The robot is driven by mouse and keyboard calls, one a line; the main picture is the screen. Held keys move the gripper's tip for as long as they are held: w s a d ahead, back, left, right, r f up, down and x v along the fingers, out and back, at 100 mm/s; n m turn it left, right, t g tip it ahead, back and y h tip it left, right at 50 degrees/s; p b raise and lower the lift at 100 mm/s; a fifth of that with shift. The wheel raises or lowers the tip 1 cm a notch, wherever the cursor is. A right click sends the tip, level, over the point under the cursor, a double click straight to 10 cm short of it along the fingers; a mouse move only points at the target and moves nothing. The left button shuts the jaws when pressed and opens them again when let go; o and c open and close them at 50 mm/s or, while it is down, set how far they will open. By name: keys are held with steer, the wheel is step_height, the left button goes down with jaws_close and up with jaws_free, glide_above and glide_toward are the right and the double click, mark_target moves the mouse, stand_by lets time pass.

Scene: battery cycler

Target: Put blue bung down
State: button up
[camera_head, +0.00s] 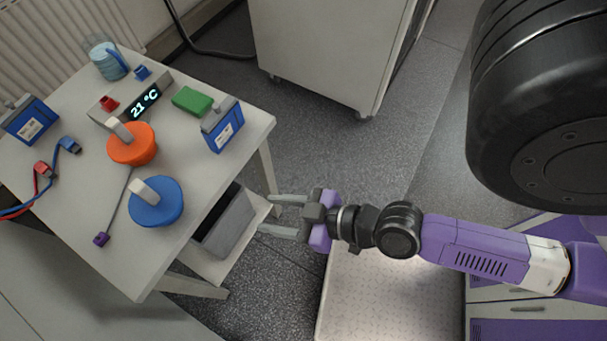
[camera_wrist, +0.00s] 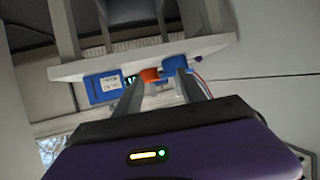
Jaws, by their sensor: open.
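The blue bung (camera_head: 158,204), a round blue disc with a pale upright handle, rests on the white table (camera_head: 110,262) near its front right edge. My gripper (camera_head: 267,214) is open and empty, to the right of the table and apart from the bung. Its fingers point left towards the table edge. In the wrist view my gripper (camera_wrist: 161,76) shows both fingers spread with nothing held. A blue shape beside an orange one shows between and beyond them; I cannot tell surely whether it is the blue bung.
An orange bung (camera_head: 133,150) sits just behind the blue one. Blue battery boxes (camera_head: 223,130), a green block (camera_head: 192,101), a 21 °C display (camera_head: 145,102), a jar (camera_head: 108,62) and clipped cables share the table. A grey bin (camera_head: 224,225) stands on the lower shelf.

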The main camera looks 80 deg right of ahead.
steer(key=s+a+r+t, duration=0.1)
steer(key=s+a+r, duration=0.1)
steer(key=s+r, duration=0.4)
step_height(320, 180, up, 4)
steer(key=shift+s+r+n+t+y, duration=0.1)
steer(key=shift+s+n+t+y, duration=0.2)
steer(key=shift+n+t, duration=0.1)
steer(key=shift+o, duration=0.4)
steer(key=shift+a, duration=0.1)
